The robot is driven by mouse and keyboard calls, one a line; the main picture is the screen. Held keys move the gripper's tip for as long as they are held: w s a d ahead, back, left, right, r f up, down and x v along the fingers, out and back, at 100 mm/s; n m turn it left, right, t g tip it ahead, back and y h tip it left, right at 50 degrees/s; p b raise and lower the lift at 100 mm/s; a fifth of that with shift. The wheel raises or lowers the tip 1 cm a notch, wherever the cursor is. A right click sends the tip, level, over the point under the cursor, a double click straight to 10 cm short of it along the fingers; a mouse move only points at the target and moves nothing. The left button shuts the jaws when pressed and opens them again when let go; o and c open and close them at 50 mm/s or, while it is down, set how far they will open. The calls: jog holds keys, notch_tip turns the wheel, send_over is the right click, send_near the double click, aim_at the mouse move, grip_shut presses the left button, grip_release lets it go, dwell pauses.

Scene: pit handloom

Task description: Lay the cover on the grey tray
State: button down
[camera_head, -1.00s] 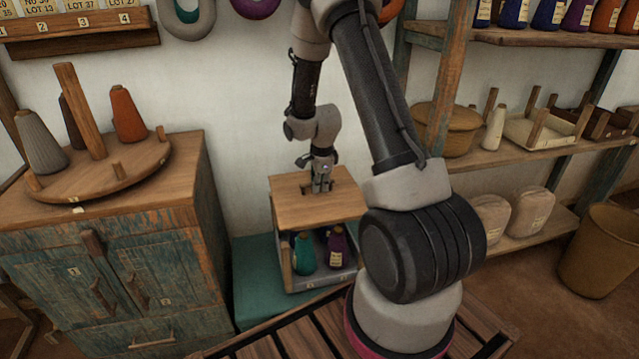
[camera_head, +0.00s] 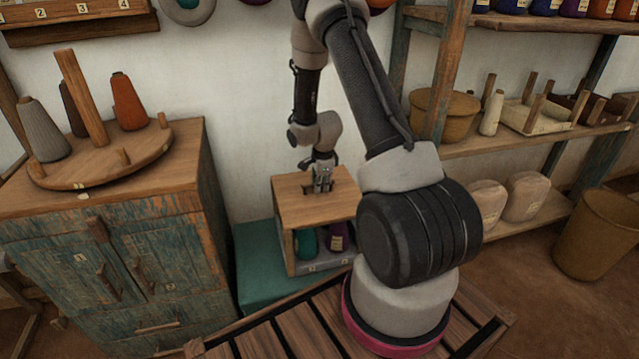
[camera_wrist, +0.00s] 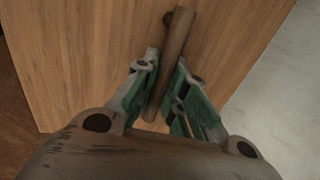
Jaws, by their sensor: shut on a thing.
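The cover is a flat wooden board (camera_head: 300,207) with a bar handle (camera_wrist: 174,60). My gripper (camera_head: 322,180) is shut on this handle, and the wrist view shows the bar between its two fingers (camera_wrist: 163,88). The cover is roughly level, directly above the grey tray (camera_head: 330,263). The tray holds a teal cone (camera_head: 306,243) and a purple cone (camera_head: 337,240), whose tops are hidden by the cover. I cannot tell whether the cover touches the tray's uprights.
The tray stands on a teal chest (camera_head: 258,265) against the wall. A worn cabinet (camera_head: 150,250) with a round cone stand is on the left. Shelves (camera_head: 535,140) with a basket and cones are on the right. A slatted wooden surface (camera_head: 270,338) is in front.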

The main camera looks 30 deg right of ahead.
aim_at(323, 196)
dwell(0.4)
jog(key=c, duration=1.4)
grip_release()
notch_tip(323, 196, up, 12)
jog(key=s, duration=0.2)
jog(key=s+a+r+n+g, duration=0.3)
jog(key=s+n, duration=0.8)
jog(key=s+a+r+n+t, duration=0.1)
jog(key=s+a+r+n, duration=0.1)
jog(key=s+r, duration=0.4)
jog(key=s+a+r+n+t, duration=0.2)
jog(key=s+r+n, duration=0.2)
jog(key=r, duration=0.5)
jog(key=s+a+r+n+t, duration=0.2)
jog(key=s+a+r+n, duration=0.1)
jog(key=s+r, duration=0.5)
jog(key=shift+s+r+n+y, duration=0.1)
jog(key=shift+r+n+y, duration=0.2)
jog(key=shift+n, duration=0.3)
